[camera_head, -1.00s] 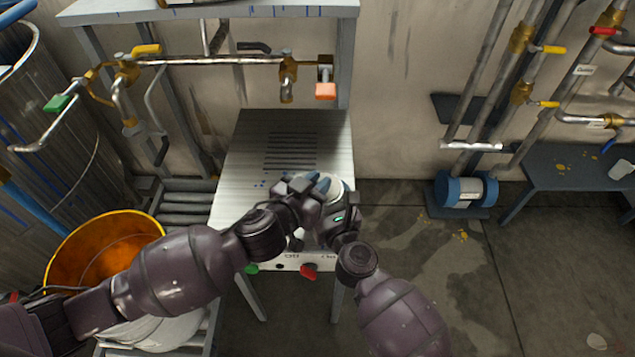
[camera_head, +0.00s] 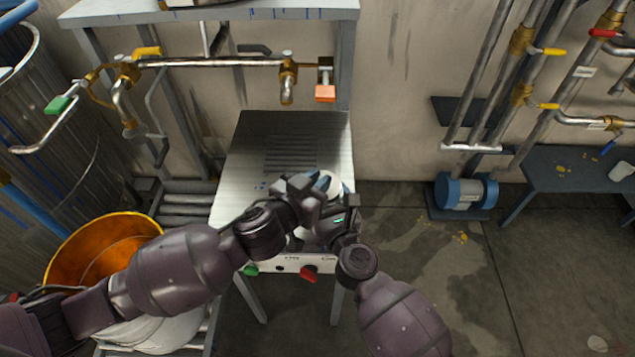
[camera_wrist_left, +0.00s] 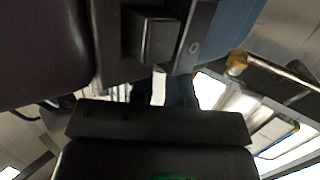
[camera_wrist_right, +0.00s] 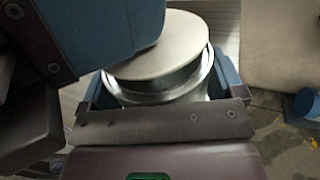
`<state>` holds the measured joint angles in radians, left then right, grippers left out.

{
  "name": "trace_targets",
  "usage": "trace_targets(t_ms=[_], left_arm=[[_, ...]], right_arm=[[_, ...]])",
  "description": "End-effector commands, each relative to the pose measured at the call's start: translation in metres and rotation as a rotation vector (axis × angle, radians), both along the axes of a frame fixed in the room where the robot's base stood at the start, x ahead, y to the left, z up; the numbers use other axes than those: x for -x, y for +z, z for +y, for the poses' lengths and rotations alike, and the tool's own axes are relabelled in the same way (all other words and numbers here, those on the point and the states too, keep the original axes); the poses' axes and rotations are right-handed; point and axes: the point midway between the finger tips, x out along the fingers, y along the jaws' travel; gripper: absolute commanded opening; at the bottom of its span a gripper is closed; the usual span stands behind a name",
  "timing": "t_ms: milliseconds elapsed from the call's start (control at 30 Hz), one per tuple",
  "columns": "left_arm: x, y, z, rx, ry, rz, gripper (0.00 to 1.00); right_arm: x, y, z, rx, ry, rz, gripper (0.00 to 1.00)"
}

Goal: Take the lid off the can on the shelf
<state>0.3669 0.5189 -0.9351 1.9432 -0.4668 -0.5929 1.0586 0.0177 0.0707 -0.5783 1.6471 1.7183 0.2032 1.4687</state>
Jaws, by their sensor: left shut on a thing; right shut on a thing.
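The lid (camera_wrist_right: 165,48) is a pale round disc. In the right wrist view it sits tilted and shifted above the open metal rim of the can (camera_wrist_right: 205,88), with a gap showing between them. My left gripper (camera_head: 318,184) is shut on the lid, its blue finger at the disc's edge. My right gripper (camera_head: 333,208) is shut on the can, a blue finger on each side. In the head view the lid also shows pale (camera_head: 329,182) between the grippers, which hide most of the can. The can's base is hidden.
Both hands are over the front of a metal-topped stand (camera_head: 270,150) with a red knob (camera_head: 309,272). Pipes with valves (camera_head: 210,61) run behind it. An orange-lined bucket (camera_head: 95,255) stands at left under my left arm. The back of the stand top is clear.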

Motion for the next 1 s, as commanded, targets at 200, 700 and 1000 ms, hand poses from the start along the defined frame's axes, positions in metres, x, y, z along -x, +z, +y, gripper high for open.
trace_targets(t_ms=[200,700,1000], left_arm=[[0.000,0.006,0.000,0.001,0.000,0.001,0.00],[0.000,0.012,0.000,0.001,-0.001,-0.001,0.00],[0.000,0.044,0.000,0.002,-0.001,-0.001,0.00]], right_arm=[[0.000,0.000,0.000,0.000,0.000,0.000,0.45],[0.000,0.000,0.000,0.000,0.000,0.000,0.45],[0.000,0.000,0.000,0.000,0.000,0.000,0.45]])
